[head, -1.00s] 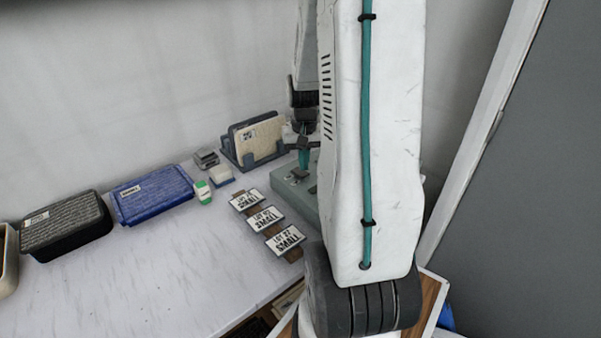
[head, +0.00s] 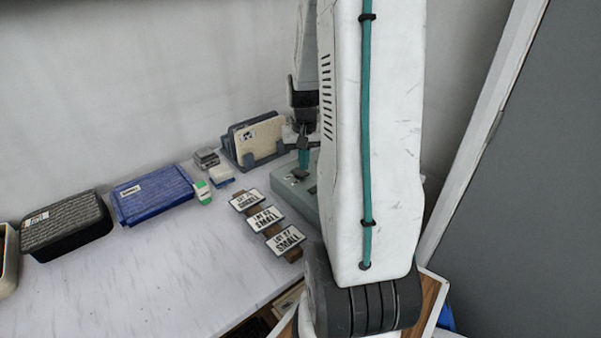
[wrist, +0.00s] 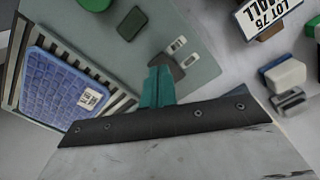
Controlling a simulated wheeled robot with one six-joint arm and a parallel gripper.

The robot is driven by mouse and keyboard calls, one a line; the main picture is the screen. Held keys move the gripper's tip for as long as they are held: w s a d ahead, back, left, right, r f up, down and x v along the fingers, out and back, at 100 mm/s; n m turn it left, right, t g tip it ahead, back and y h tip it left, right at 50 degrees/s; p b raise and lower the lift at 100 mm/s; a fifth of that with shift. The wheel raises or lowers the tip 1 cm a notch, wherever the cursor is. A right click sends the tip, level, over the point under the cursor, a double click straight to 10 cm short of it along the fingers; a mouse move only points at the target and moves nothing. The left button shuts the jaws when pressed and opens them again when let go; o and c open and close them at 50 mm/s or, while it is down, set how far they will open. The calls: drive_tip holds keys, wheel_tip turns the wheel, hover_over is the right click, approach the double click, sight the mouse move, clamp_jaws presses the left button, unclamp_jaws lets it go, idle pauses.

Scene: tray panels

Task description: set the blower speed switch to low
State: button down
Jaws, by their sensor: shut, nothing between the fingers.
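The grey-green control panel (head: 283,190) lies on the table, mostly behind my arm in the head view. It fills the upper middle of the wrist view (wrist: 85,42). It carries a dark rectangular piece (wrist: 131,23), green parts at its top edge, two small light slotted fittings (wrist: 179,45) and a dark square tab (wrist: 167,66). My gripper (wrist: 157,82), with teal fingers, is shut and empty. Its tips are right beside the dark tab; I cannot tell if they touch. In the head view my gripper (head: 304,158) is over the panel. No blower marking or switch setting is readable.
A rack holding a cream board (head: 258,138) stands behind the panel. Three labelled plates (head: 266,219) lie to its left. A blue box (head: 153,193), a black bin (head: 66,228) and small blocks (head: 203,192) stand further left. The table's front middle is clear.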

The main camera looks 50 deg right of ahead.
sight(304, 174)
drive_tip(key=shift+f, duration=1)
idle(0.9)
drive_tip(key=shift+r, duration=3.5)
drive_tip(key=s+a+r+n, duration=0.3)
drive_tip(key=s+a+r, duration=0.1)
drive_tip(key=a, duration=0.6)
drive_tip(key=s+a+r+n+t, duration=0.1)
drive_tip(key=s+a+r, duration=0.3)
drive_tip(key=a, duration=0.6)
drive_tip(key=s+a+r+n, duration=0.4)
drive_tip(key=a+r, duration=0.2)
drive_tip(key=a, duration=0.4)
drive_tip(key=shift+s+n, duration=0.3)
